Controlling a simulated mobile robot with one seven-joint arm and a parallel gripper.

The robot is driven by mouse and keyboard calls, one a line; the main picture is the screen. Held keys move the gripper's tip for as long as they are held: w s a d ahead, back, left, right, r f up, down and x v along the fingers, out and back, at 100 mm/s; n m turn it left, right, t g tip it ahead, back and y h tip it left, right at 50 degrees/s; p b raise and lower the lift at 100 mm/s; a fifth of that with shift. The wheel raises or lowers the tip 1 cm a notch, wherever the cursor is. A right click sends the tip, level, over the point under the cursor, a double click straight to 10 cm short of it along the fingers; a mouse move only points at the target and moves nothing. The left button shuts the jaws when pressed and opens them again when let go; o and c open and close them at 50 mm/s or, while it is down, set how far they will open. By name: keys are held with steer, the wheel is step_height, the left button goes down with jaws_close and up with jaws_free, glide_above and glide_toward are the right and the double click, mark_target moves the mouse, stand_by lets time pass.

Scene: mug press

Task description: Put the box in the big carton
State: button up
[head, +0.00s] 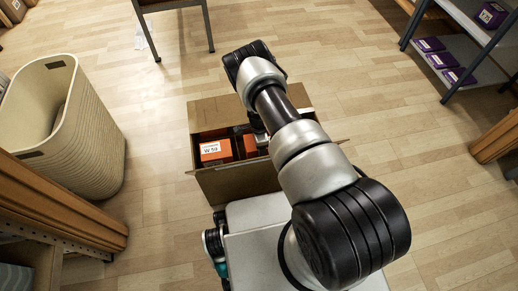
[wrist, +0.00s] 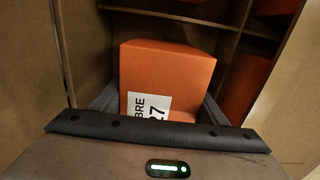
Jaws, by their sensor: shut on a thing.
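The big carton (head: 240,186) stands open on the floor in the middle of the head view, with dividers inside. My gripper (head: 257,127) points down into it and is largely hidden by my arm. In the wrist view my gripper is shut on an orange box (wrist: 165,80) with a white label reading "BRE" and "27". The held box is between the carton's walls and dividers. I cannot tell whether it touches the carton's bottom.
Another orange box (head: 215,151), labelled "W 59", sits in the carton's left part. More orange shows at the right of the wrist view (wrist: 245,85). A tall cream basket (head: 75,130) stands left. A shelf with purple boxes (head: 440,57) is at upper right. Floor right of the carton is clear.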

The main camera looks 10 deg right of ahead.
steer(key=shift+f, duration=0.15)
steer(key=o, duration=1.3)
